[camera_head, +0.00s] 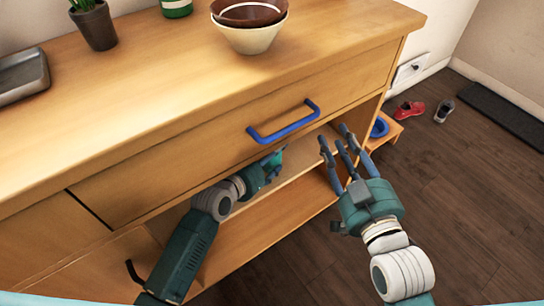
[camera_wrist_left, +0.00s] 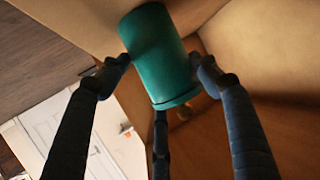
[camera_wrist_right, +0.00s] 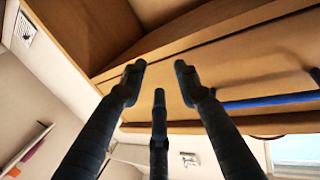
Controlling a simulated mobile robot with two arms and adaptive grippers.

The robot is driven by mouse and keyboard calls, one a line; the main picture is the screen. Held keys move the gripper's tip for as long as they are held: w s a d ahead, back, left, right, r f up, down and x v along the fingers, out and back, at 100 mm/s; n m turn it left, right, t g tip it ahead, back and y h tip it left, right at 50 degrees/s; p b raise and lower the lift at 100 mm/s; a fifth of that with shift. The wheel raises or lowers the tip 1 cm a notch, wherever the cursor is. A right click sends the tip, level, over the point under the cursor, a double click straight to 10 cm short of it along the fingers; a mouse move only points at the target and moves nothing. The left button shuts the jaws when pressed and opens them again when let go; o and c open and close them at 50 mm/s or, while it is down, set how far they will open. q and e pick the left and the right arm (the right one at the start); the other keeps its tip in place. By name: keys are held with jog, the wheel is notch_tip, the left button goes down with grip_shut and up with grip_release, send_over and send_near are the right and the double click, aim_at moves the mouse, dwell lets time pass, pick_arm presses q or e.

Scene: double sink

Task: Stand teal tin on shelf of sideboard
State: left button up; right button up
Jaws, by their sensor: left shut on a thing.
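The teal tin (camera_wrist_left: 160,55) is between the fingers of my left gripper (camera_wrist_left: 163,75), which is shut on it. In the head view that gripper (camera_head: 266,172) reaches into the open bay of the sideboard (camera_head: 330,80), under the drawer, and only a sliver of teal shows past it. The shelf (camera_head: 303,165) runs through this bay. I cannot tell whether the tin touches the shelf. My right gripper (camera_head: 345,148) is open and empty in front of the sideboard's right end; its spread fingers show in the right wrist view (camera_wrist_right: 158,85).
A blue drawer handle (camera_head: 284,122) juts out above my left forearm. On the sideboard top stand stacked bowls (camera_head: 249,30), a potted plant (camera_head: 98,28), a green container (camera_head: 176,8) and a grey tray (camera_head: 22,76). Shoes (camera_head: 408,110) lie on the floor at right.

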pick_arm(q)
jog(key=o, duration=1.2)
jog(key=shift+f, duration=0.2)
jog(key=shift+o, duration=0.2)
jog(key=shift+s+r, duration=0.1)
jog(key=shift+r, duration=0.05)
jog(key=p+v, duration=0.2)
jog(key=v, duration=0.3)
jog(key=shift+s+a+r, duration=0.15)
jog(key=shift+s+a, duration=0.05)
jog(key=p+v, duration=0.2)
jog(key=v, duration=0.4)
pick_arm(e)
jog(key=s+d+f+g+h, duration=0.1)
jog(key=s+d+f+g, duration=0.1)
jog(key=s+f+g, duration=0.3)
jog(key=s+d+f+g+h, duration=0.2)
jog(key=s+f+g, duration=0.3)
jog(key=f, duration=0.7)
jog(key=shift+s+d+m, duration=0.3)
jog(key=shift+s+d, duration=0.4)
jog(key=shift+s, duration=0.35)
pick_arm(q)
jog(key=shift+s, duration=0.1)
pick_arm(e)
jog(key=shift+f, duration=0.1)
